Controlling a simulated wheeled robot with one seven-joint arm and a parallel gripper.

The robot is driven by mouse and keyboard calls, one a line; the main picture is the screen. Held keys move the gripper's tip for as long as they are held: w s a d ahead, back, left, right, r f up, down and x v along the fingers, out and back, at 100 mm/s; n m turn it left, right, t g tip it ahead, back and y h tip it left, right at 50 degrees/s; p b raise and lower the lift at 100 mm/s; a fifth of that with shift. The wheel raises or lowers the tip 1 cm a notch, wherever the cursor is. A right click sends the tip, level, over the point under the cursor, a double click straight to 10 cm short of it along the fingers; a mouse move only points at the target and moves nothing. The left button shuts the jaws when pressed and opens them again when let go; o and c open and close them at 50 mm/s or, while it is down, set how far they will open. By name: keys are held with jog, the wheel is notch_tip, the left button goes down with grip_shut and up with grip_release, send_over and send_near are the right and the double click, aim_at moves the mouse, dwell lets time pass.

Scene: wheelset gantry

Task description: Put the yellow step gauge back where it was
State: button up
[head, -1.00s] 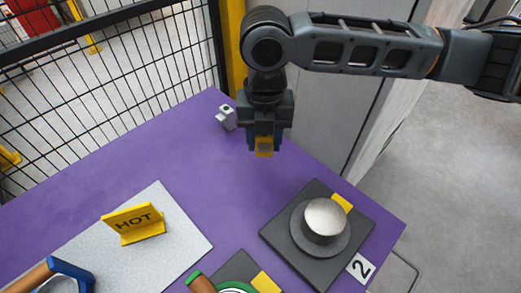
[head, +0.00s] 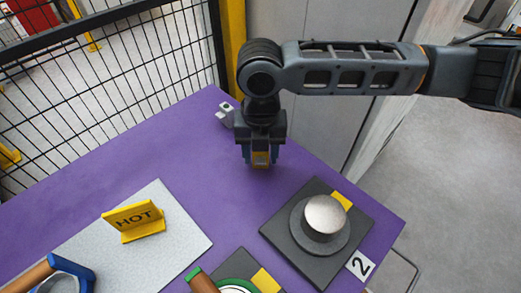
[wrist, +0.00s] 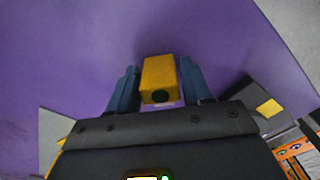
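The yellow step gauge (head: 261,159) is between the fingers of my gripper (head: 261,162), over the back part of the purple table. In the wrist view, the gauge (wrist: 158,78) is a yellow block with a dark round hole in its near face. A blue finger stands on each side of it, close against it, so my gripper (wrist: 159,84) looks shut on it. The fingers cover its sides. Whether its underside touches the table cannot be told.
A dark square base with a silver-topped round piece (head: 325,214) stands to the right, by the label 2 (head: 360,266). A yellow HOT sign (head: 134,221) stands on a grey plate (head: 185,245) at left. A small grey item (head: 226,113) is behind my gripper. The table (head: 120,160) between is clear.

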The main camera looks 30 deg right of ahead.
jog(key=o, duration=0.3)
jog(key=shift+r, duration=0.1)
notch_tip(320, 180, up, 12)
jog(key=shift+r, duration=0.15)
dwell(0.4)
dwell(0.4)
